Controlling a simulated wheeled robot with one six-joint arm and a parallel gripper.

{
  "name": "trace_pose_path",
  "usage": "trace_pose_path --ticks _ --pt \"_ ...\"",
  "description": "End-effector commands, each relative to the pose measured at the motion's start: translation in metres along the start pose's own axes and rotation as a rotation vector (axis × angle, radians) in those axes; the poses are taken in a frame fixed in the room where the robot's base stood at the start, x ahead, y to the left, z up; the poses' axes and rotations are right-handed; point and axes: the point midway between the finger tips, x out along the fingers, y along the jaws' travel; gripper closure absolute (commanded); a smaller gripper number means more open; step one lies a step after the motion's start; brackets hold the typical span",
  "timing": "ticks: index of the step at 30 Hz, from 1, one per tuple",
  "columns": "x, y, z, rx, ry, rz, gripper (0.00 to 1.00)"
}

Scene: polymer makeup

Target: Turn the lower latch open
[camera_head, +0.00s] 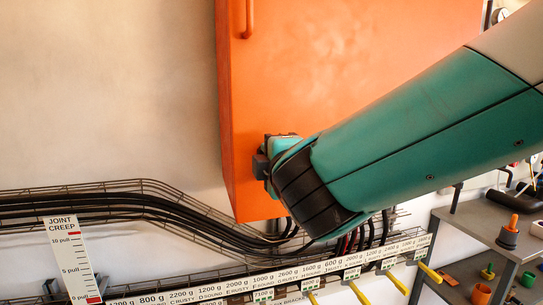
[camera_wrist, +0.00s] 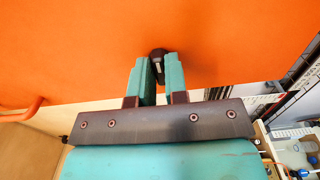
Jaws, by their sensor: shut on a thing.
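The orange cabinet (camera_head: 350,70) hangs on the wall, and its orange door (camera_wrist: 80,40) fills the top of the wrist view. The lower latch (camera_wrist: 158,54) shows as a small dark rounded piece with a pale metallic part, against the door. My gripper (camera_wrist: 160,72) has its two teal fingers on either side of the latch and is shut on it. How far the latch is turned is hard to tell. In the head view my arm and wrist cover the latch and the fingertips, near the lower part of the cabinet.
A cable tray (camera_head: 120,195) with black cables runs along the wall below the cabinet. A labelled rail (camera_head: 230,285) with yellow-handled things crosses the bottom. A grey shelf unit (camera_head: 470,225) with small items stands at right. An orange handle (camera_head: 248,18) is high on the cabinet.

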Motion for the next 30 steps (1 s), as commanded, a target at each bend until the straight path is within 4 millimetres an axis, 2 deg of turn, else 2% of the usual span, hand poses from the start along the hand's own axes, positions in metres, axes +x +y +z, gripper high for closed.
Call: trace_pose_path --ticks 4,5,7,8,16,20,23,30 --pt "0.000 0.000 0.001 0.002 -0.002 0.000 1.00" --pt "0.000 0.000 0.001 0.002 -0.002 -0.001 0.79" --pt "0.000 0.000 0.001 0.001 -0.002 0.000 0.63" --pt "0.000 0.000 0.001 0.001 -0.001 0.000 0.61" --pt "-0.001 0.000 0.000 0.000 0.000 0.000 0.61" --pt "-0.010 -0.002 -0.001 0.001 0.003 0.000 0.61" --pt "-0.027 -0.004 -0.002 0.001 0.005 0.001 0.61" --pt "-0.088 -0.005 -0.002 0.002 0.007 0.002 0.61"
